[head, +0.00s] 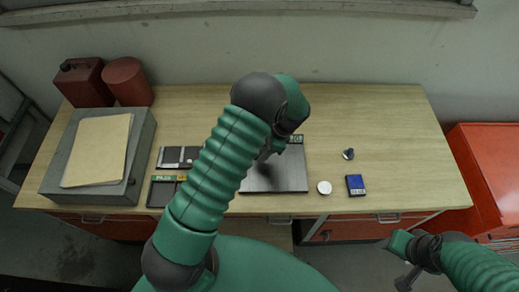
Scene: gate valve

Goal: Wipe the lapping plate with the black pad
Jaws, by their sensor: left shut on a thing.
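The lapping plate (287,174) is a dark grey flat square on the wooden bench, with a green label along its far edge. My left arm reaches over the plate from the front and hides its left and far parts. My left gripper (262,157) points down over the left part of the plate and is shut on the black pad, which is mostly hidden behind the arm. I cannot tell whether the pad touches the plate. My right gripper (404,282) hangs low at the bottom right, off the bench; its jaws are too small to read.
To the right of the plate lie a white disc (324,187), a blue-screened device (355,185) and a small dark knob (348,154). The right bench end is clear.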

